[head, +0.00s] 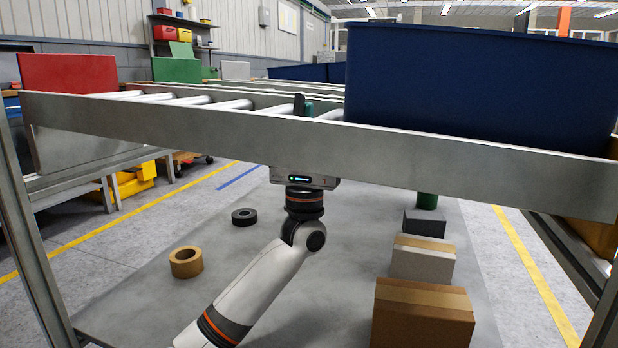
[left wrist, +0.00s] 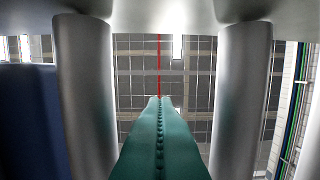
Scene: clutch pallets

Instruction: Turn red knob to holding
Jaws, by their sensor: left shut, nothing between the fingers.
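I cannot make out a red knob in either view. My left gripper (head: 303,106) reaches up from below, behind the front rail of the roller conveyor (head: 330,157), and its teal fingertips show just above that rail. In the left wrist view its fingers (left wrist: 159,99) are pressed together with nothing between them. They point up between two rollers, one on the left (left wrist: 84,95) and one on the right (left wrist: 241,95). My right gripper is in neither view.
A large blue bin (head: 480,90) stands on the conveyor, right of my left gripper. Below are brown tape (head: 186,262), a black ring (head: 244,217) and boxes, including a cardboard one (head: 422,318). The rollers left of my fingers are bare.

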